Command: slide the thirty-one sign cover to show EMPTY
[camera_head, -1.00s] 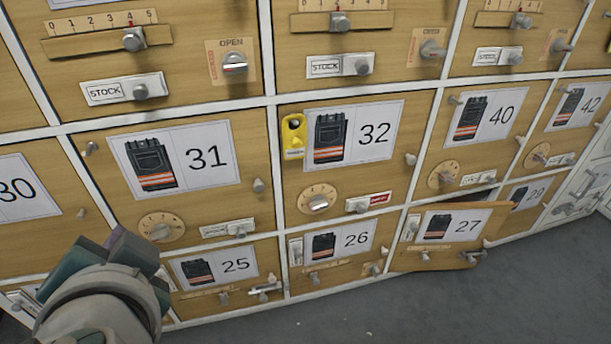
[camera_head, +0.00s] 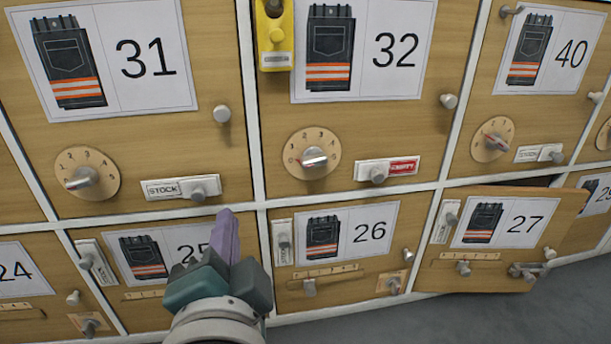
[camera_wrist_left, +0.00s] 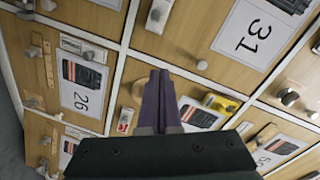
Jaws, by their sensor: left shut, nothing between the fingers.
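The thirty-one sign has a white cover (camera_head: 205,187) with a small knob at its right part, and the word STOCK (camera_head: 162,190) shows to its left. It is on the wooden door of 31 (camera_head: 120,130), right of a round dial. In the left wrist view the cover (camera_wrist_left: 158,14) is at the top edge. My left gripper (camera_head: 228,222) is shut and empty, its purple fingers just below and right of the cover, apart from it in the picture and in front of door 25. Its shut fingers (camera_wrist_left: 160,85) also show in the wrist view. My right gripper is out of view.
Door 32 has a sign showing red EMPTY (camera_head: 403,167) and a yellow tag-like lock (camera_head: 274,35). A dial (camera_head: 87,174) and a door knob (camera_head: 222,114) stick out of door 31. Door 27 (camera_head: 500,240) stands ajar at right. Grey floor lies below.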

